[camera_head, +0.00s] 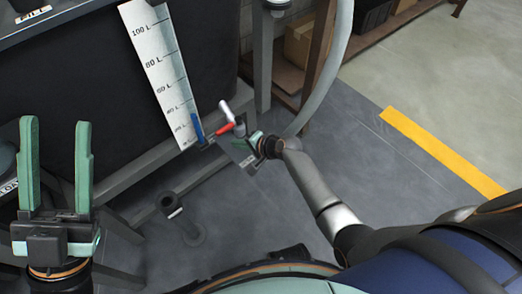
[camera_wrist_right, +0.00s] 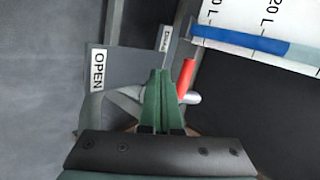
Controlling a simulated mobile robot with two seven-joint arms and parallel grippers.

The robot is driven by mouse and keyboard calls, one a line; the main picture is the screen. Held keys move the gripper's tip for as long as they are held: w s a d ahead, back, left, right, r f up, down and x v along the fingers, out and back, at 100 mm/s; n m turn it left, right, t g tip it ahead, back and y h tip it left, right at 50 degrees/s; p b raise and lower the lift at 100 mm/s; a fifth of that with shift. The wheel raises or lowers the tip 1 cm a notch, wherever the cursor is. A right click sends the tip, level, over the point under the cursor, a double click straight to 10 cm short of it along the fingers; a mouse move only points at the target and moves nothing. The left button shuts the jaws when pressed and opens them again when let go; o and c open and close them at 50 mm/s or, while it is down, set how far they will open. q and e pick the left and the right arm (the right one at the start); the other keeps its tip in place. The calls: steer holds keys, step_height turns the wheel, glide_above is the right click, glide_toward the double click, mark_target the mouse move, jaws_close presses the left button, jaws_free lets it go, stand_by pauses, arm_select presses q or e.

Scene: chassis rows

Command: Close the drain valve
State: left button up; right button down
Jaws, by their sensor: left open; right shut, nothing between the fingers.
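The drain valve shows a red lever handle (camera_head: 224,128) with a pale cylindrical part (camera_head: 227,111) beside it, low in front of the dark tank. In the right wrist view the red handle (camera_wrist_right: 186,75) stands just right of my fingers, with the pale end (camera_wrist_right: 190,97) below it. A grey plate with an "OPEN" label (camera_wrist_right: 97,71) is to the left. My right gripper (camera_wrist_right: 160,72) is shut and empty, close beside the handle; whether it touches is unclear. It also shows in the head view (camera_head: 236,143). My left gripper (camera_head: 56,122) is open and empty, far left.
A white litre scale (camera_head: 156,65) with a blue level mark (camera_head: 197,128) stands on the tank (camera_head: 75,85) above the valve. A grey hose (camera_head: 330,75) curves down to its right. A floor pedestal (camera_head: 173,208) stands lower left. Floor right of a yellow stripe (camera_head: 440,150) is clear.

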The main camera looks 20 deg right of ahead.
arm_select(q)
steer(key=w+a+f+n+g+y+p, duration=0.1)
steer(key=w+f+n+g+y+p, duration=0.1)
steer(key=f, duration=0.6)
steer(key=w+a+f+n+g+y+p, duration=0.1)
steer(key=w+f+n+g+y+p, duration=0.1)
steer(key=w+f+n+y, duration=0.3)
step_height(320, 180, down, 4)
steer(key=n+y+p, duration=0.1)
steer(key=y, duration=0.2)
steer(key=shift+f+g, duration=0.25)
steer(key=shift+g, duration=0.15)
arm_select(e)
steer(key=s+a+v, duration=0.1)
steer(key=v, duration=0.9)
steer(key=shift+a, duration=0.35)
steer(key=shift+a, duration=0.1)
